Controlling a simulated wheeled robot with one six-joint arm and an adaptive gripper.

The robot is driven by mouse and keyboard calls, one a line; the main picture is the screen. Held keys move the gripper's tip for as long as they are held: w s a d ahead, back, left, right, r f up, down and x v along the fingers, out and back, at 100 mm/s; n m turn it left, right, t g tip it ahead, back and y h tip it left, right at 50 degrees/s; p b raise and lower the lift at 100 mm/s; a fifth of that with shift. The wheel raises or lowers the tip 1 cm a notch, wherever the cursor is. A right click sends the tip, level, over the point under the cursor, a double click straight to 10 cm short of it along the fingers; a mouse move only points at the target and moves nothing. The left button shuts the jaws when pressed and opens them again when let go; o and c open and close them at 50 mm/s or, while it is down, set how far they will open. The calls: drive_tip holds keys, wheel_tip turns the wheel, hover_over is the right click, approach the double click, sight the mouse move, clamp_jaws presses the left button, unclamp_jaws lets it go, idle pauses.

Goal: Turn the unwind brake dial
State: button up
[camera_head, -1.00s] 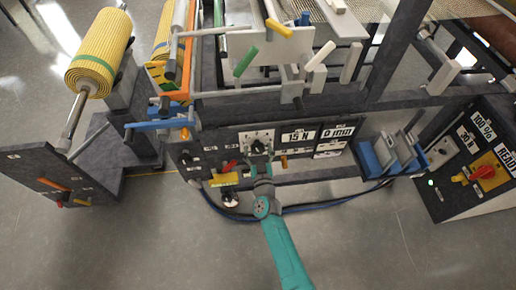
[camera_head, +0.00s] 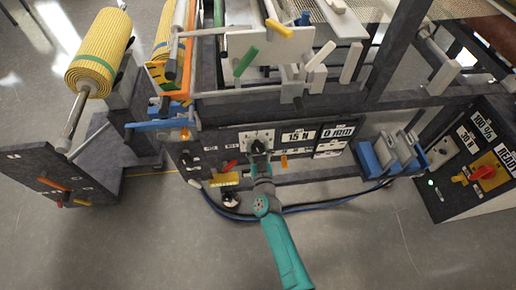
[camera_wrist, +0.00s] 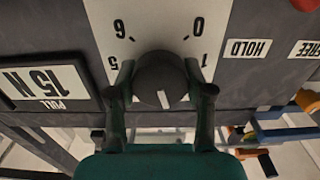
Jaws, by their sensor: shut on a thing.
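The brake dial (camera_wrist: 158,72) is a round dark knob with a white pointer line, on a white scale plate (camera_wrist: 108,18) printed with 5, 6, 0 and 1. In the wrist view the scale is upside down and the pointer faces the bottom of the picture. My gripper (camera_wrist: 162,88) is shut on the dial, one finger on each side. In the head view the white scale plate (camera_head: 257,136) is on the dark front panel, and my gripper (camera_head: 259,154) reaches it from below, hiding most of the dial.
A 15 N display (camera_wrist: 43,84) is beside the dial, also visible in the head view (camera_head: 299,136). HOLD (camera_wrist: 248,48) and FREE labels are on the other side. Blue holders (camera_head: 395,155) stand to the right.

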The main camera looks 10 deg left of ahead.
drive_tip(key=m, duration=0.4)
drive_tip(key=shift+m, duration=0.3)
drive_tip(key=m, duration=0.3)
drive_tip(key=shift+m, duration=0.3)
drive_tip(key=m, duration=0.3)
drive_tip(key=shift+w+d+m, duration=0.1)
drive_tip(key=shift+m, duration=2.1)
drive_tip(key=o, duration=1.2)
